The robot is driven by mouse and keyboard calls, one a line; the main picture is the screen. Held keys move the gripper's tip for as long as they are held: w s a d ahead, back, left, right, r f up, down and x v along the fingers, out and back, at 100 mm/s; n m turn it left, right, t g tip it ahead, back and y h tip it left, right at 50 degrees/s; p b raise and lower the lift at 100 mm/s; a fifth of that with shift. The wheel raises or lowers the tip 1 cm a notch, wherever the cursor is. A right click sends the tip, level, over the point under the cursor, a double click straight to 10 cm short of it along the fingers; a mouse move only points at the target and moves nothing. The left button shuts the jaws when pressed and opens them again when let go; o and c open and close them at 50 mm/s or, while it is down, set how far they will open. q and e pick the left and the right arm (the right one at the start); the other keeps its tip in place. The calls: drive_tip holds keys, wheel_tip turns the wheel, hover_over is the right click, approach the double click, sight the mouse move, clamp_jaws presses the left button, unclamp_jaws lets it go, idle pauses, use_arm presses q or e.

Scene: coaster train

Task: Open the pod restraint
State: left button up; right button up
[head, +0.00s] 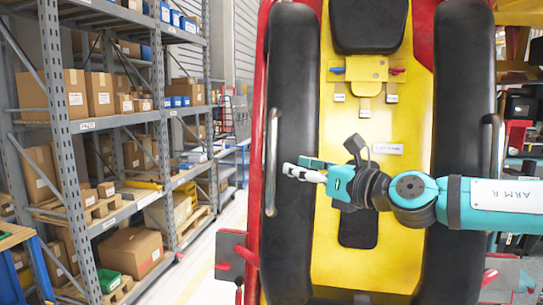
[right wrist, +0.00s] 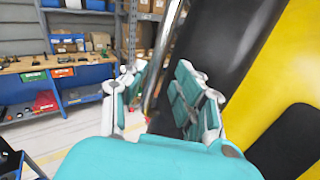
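The pod restraint has two long black padded bars, left (head: 292,120) and right (head: 464,120), over a yellow and red pod body (head: 335,225). A silver handle (head: 271,160) runs along the outer side of the left bar; another handle (head: 492,145) is on the right bar. My right gripper (head: 300,170) reaches across the pod from the right, over the left bar, with its fingers pointing at the left handle. In the right wrist view its fingers (right wrist: 155,100) are apart, and the handle (right wrist: 152,85) shows between them; contact is not visible. My left gripper is not in view.
Grey shelving (head: 115,120) with cardboard boxes stands to the left, across a clear strip of floor (head: 200,255). A black headrest (head: 368,25) and a yellow block (head: 367,70) with small red and blue levers sit at the pod's top middle.

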sight(269, 163)
drive_tip(key=p+x, duration=0.3)
drive_tip(key=x, duration=0.5)
drive_tip(key=shift+w+a, duration=0.25)
clamp_jaws()
drive_tip(key=shift+w+a+f, duration=0.2)
drive_tip(key=shift+w+f, duration=0.05)
